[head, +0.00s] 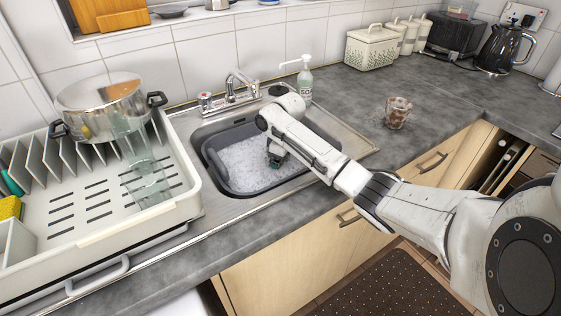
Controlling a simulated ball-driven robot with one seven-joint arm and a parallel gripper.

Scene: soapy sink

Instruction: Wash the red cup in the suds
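White suds (245,160) fill a dark grey basin (235,190) set in the steel sink. My arm reaches in from the right, and my gripper (276,160) points down into the basin at the suds, near its right side. My arm's end hides much of the gripper, and I cannot tell whether its fingers are open or hold anything. A patterned brownish tumbler (397,113) stands on the counter to the right.
A white dish rack (100,235) on the left holds a steel pot (108,98) and a clear glass (147,180). The tap (235,90) and a soap bottle (304,82) stand behind the basin. Canisters, a toaster (457,38) and a kettle (501,47) line the back right. The counter around the tumbler is clear.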

